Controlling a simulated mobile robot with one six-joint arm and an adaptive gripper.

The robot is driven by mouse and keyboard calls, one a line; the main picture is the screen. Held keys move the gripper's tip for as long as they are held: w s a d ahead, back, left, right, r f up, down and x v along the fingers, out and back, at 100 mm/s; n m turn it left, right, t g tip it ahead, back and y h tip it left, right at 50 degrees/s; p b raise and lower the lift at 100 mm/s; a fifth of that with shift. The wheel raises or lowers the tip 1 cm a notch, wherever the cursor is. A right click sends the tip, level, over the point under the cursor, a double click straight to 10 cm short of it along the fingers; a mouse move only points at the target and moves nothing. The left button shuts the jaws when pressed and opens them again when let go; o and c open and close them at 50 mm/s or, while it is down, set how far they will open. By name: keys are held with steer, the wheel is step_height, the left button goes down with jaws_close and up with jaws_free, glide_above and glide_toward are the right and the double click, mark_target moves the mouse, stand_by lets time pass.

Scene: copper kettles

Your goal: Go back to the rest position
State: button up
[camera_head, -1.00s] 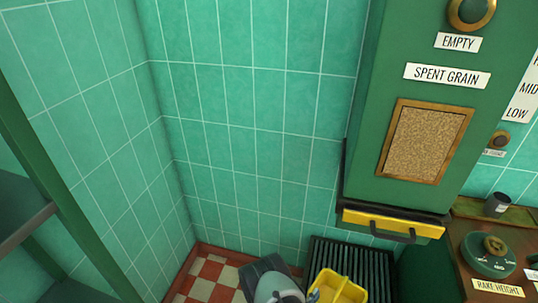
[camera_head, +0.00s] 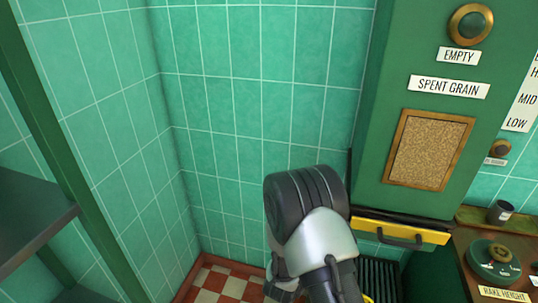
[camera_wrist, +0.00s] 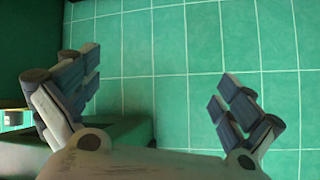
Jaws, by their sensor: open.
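My gripper (camera_wrist: 155,90) shows in the wrist view with its two fingers spread wide apart. Nothing is between the fingers; green tiled wall (camera_wrist: 150,50) fills the gap behind them. In the head view my grey and black arm (camera_head: 320,235) rises at the bottom centre, in front of the wall and just left of the yellow drawer front. The gripper's fingertips cannot be made out there.
The green spent grain cabinet (camera_head: 375,120) stands at right, with a yellow drawer front (camera_head: 395,230) and dark handle. A black grate (camera_head: 380,275) lies below it. A green-framed shelf (camera_head: 30,215) stands at left. Red and white floor (camera_head: 220,282) shows between.

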steer(key=a+r+n+y, duration=0.2)
steer(key=a+r+y, duration=0.2)
steer(key=r, duration=1.1)
steer(key=s+r+n+g+y, duration=0.2)
steer(key=s+r, duration=0.6)
steer(key=r, duration=0.1)
steer(key=s+d+r+n+g, duration=0.1)
steer(key=s+d+r+n, duration=0.1)
steer(key=s, duration=1)
steer(key=s+d+r+n+g+h, duration=0.1)
steer(key=s+d+r, duration=0.3)
steer(key=s, duration=0.9)
steer(key=shift+r+n+g, duration=0.6)
steer(key=shift+r, duration=0.15)
